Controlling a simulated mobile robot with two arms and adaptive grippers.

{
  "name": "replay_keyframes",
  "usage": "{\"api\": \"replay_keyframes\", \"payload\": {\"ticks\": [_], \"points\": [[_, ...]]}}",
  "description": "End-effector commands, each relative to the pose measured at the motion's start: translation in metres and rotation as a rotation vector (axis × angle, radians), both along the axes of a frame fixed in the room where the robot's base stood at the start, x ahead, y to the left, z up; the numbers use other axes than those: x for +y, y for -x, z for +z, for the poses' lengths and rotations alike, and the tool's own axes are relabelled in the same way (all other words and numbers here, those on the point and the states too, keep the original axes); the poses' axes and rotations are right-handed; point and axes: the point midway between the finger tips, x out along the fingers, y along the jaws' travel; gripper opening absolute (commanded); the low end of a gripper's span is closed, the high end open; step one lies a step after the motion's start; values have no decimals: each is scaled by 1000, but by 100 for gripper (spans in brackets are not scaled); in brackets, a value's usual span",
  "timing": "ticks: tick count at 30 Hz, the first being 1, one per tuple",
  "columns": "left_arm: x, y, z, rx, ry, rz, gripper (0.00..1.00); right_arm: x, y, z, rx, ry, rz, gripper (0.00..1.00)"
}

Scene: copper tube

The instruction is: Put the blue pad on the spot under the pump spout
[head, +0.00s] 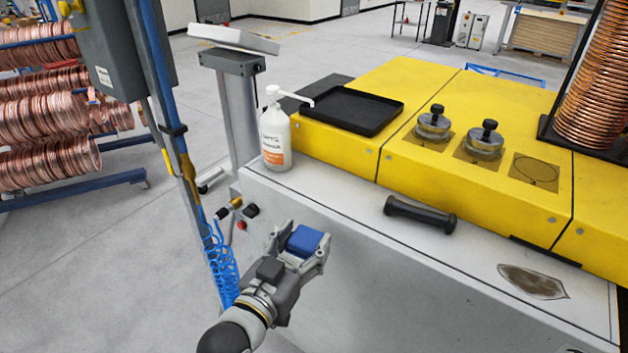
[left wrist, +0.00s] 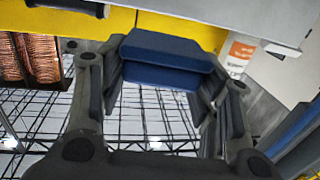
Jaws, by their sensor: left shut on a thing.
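The blue pad (head: 306,241) is held between the fingers of my left gripper (head: 298,250), in front of the white ledge's front face in the head view. The pad also shows between the fingers in the left wrist view (left wrist: 165,58). The white pump bottle (head: 276,135) with an orange label stands upright at the ledge's left end, above and left of the gripper in the head view. Its pump spout (head: 305,98) points right. The white ledge top (head: 330,190) is bare to the right of the bottle; I see no marked spot there. My right gripper is not in view.
A black dumbbell-shaped bar (head: 420,215) and a brown stained patch (head: 532,282) are on the ledge. The yellow machine (head: 480,190) behind carries a black tray (head: 352,110) and two round metal weights (head: 433,125). A post with blue coiled hose (head: 221,268) stands left of the gripper.

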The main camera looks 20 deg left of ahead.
Motion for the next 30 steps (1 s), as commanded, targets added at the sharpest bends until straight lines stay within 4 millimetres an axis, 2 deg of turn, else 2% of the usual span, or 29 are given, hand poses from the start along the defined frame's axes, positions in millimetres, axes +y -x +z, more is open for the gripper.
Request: {"api": "replay_keyframes", "payload": {"ticks": [1, 3, 9, 16, 22, 30], "points": [[-6, -14, 15, -13, -3, -23, 38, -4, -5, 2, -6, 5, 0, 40], [-12, -31, 29, -11, -2, -51, 38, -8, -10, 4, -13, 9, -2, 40], [-27, -71, 75, -8, -2, -115, 38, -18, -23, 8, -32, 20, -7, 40], [-34, -96, 115, -3, -1, -149, 38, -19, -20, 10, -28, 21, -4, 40], [-30, -108, 122, 3, -1, -154, 38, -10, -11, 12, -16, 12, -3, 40], [9, -154, 97, 6, -1, -151, 38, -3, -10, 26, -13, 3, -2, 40]]}}
